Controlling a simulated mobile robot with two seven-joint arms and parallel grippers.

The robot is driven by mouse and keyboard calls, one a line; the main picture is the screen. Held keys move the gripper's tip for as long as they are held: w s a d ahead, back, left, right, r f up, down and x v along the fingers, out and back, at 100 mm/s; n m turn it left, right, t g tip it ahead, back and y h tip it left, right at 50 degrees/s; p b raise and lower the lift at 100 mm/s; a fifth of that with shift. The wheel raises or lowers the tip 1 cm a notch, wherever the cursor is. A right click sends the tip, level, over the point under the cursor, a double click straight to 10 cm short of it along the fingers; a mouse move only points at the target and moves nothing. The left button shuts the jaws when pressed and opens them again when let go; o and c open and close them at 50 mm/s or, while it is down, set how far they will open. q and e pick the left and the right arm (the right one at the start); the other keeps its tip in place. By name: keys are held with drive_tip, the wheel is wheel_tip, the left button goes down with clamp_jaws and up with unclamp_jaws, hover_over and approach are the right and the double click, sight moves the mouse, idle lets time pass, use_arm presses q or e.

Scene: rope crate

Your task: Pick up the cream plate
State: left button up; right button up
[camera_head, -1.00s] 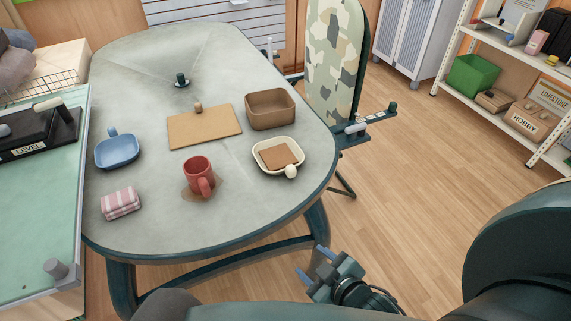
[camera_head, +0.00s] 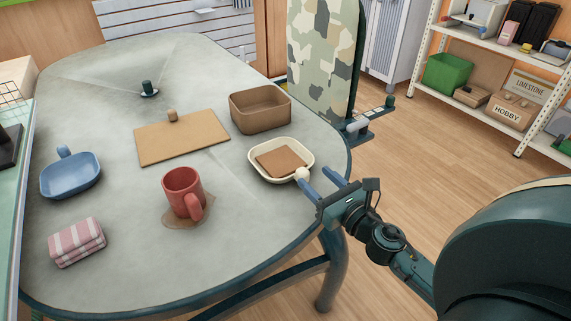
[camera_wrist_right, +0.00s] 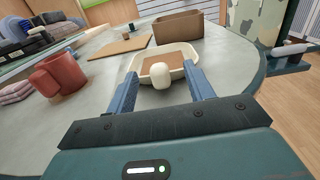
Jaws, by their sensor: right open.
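The cream plate (camera_head: 261,176) is a shallow square dish with raised rims and a round cream knob (camera_head: 302,174) at its near right corner. A flat brown square (camera_head: 281,161) lies inside it. My right gripper (camera_head: 323,182) is open at the table's right edge, its blue fingers pointing at the knob. In the right wrist view the knob (camera_wrist_right: 160,75) shows between and beyond the two open fingers (camera_wrist_right: 160,88), with the plate (camera_wrist_right: 144,66) behind it. I cannot tell whether the fingers reach past the knob. My left gripper is out of view.
A red mug (camera_head: 183,190) on a brown patch stands left of the plate. A brown bin (camera_head: 262,118) and a tan board (camera_head: 181,139) lie behind. A blue dish (camera_head: 70,178) and a striped cloth (camera_head: 76,242) are at the left. A camouflage panel (camera_head: 322,55) stands beyond the table's right edge.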

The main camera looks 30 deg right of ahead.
sight(297, 164)
drive_tip(key=w, duration=0.5)
drive_tip(key=w+a, duration=0.1)
drive_tip(key=w, duration=0.2)
drive_tip(key=shift+a+f, duration=0.1)
drive_tip(key=shift+f, duration=0.2)
drive_tip(key=shift+c, duration=0.4)
clamp_jaws()
